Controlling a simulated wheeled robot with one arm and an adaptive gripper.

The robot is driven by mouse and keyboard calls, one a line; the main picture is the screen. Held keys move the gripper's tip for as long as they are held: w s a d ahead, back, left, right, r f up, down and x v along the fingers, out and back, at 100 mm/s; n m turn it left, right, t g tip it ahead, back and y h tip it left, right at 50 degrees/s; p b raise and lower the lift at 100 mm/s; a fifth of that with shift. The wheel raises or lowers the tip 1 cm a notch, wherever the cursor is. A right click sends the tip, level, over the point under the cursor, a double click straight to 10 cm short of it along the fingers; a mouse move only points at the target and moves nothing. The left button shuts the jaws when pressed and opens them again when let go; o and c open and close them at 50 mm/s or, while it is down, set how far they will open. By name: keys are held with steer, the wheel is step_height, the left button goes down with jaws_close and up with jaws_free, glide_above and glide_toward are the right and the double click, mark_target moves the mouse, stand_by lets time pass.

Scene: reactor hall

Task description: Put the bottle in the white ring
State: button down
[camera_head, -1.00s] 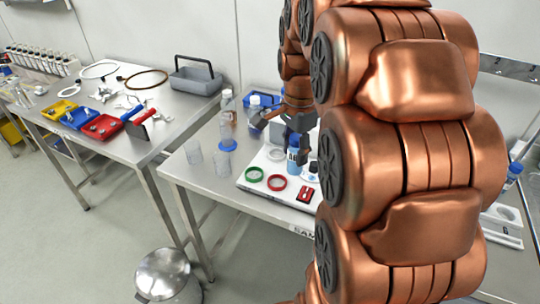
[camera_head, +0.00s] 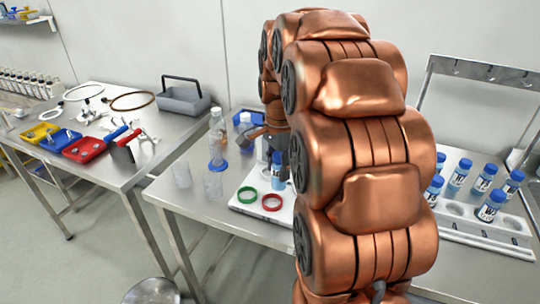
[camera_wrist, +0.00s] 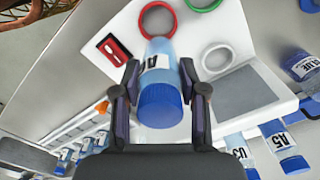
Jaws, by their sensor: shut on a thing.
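The held bottle (camera_wrist: 158,62) is translucent blue with a blue cap and a white label partly reading "A". My gripper (camera_wrist: 159,72) is shut on it, one finger on each side, cap toward the wrist camera. The bottle is over the white board; I cannot tell whether its base touches. The white ring (camera_wrist: 217,57) lies flat on the board, to the right of the bottle in the wrist view, apart from it and empty. My arm hides this ring in the head view, where the bottle (camera_head: 278,172) shows only partly.
Clear beakers (camera_head: 212,185) and a tall bottle (camera_head: 217,135) stand left. A rack (camera_head: 470,235) with several blue-capped bottles stands right.

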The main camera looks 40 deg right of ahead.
steer(key=shift+w+d+f+p, duration=0.65)
steer(key=shift+w+d+p, duration=0.15)
steer(key=shift+w, duration=0.8)
steer(key=shift+w+d+f+p, duration=0.7)
steer(key=shift+w+d+p, duration=0.1)
steer(key=shift+w, duration=0.85)
steer(key=shift+w+d+f+p, duration=0.65)
steer(key=shift+w+d+p, duration=0.15)
steer(key=shift+w, duration=0.8)
steer(key=shift+f, duration=0.3)
steer(key=shift+f, duration=0.2)
steer(key=c, duration=0.6)
jaws_free()
steer(key=shift+c, duration=0.2)
steer(key=shift+r, duration=0.1)
step_height(320, 180, up, 12)
steer(key=b, duration=0.3)
steer(key=shift+b, duration=0.4)
steer(key=shift+r, duration=0.1)
